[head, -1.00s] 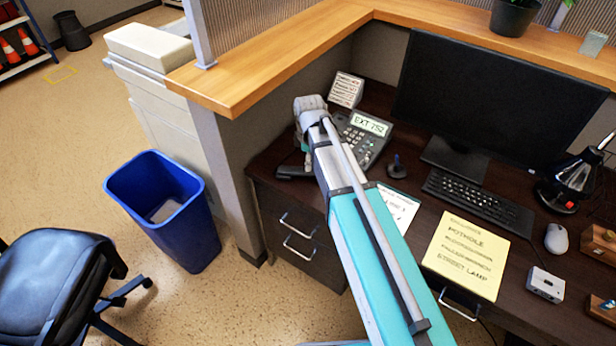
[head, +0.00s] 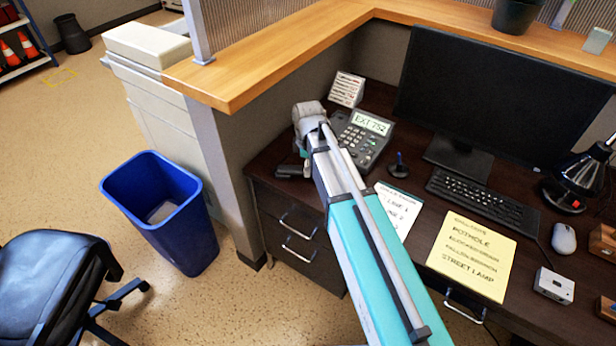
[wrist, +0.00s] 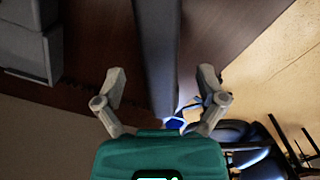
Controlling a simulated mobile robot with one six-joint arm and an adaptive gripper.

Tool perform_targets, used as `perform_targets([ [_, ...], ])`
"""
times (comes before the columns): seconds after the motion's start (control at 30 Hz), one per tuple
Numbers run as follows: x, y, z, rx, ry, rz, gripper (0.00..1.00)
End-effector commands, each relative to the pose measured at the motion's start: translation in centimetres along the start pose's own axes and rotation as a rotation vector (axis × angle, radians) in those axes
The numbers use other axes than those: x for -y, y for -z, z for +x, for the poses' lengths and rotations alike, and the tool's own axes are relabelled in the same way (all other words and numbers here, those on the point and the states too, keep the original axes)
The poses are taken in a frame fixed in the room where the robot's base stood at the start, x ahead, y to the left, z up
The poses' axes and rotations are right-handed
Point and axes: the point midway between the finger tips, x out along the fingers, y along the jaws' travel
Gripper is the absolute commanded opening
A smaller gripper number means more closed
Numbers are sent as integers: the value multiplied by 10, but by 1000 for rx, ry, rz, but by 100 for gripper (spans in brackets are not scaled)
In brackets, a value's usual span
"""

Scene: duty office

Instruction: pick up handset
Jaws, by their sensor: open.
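The handset lies at the left side of the desk phone (head: 362,139). In the head view only its dark near end (head: 290,171) shows, with the rest behind my arm's end. In the wrist view a long dark grey bar, which looks like the handset (wrist: 157,50), runs down from the top edge between the fingers. My gripper (wrist: 162,80) is open, one finger on each side of the bar, with gaps on both sides. Whether the fingertips reach down around it I cannot tell. In the head view the fingers are mostly hidden behind my wrist.
A card stand (head: 346,89) stands behind the phone. A small stamp (head: 399,165), papers (head: 472,256), a keyboard (head: 482,207) and a monitor (head: 483,100) are to the right. The partition (head: 222,150) rises close on the left, with a blue bin (head: 165,225) beyond.

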Motion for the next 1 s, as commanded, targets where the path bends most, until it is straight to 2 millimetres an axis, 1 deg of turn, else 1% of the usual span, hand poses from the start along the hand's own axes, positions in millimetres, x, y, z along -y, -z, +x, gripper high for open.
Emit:
perform_targets([
  [0.03, 0, 0, 8, 0, 0, 0, 90],
  [0.1, 0, 0, 13, 0, 0, 0, 90],
  [0.3, 0, 0, 20, 0, 0, 0, 90],
  [0.97, 0, 0, 20, 0, 0, 0, 90],
  [1.0, 0, 0, 20, 0, 0, 0, 83],
])
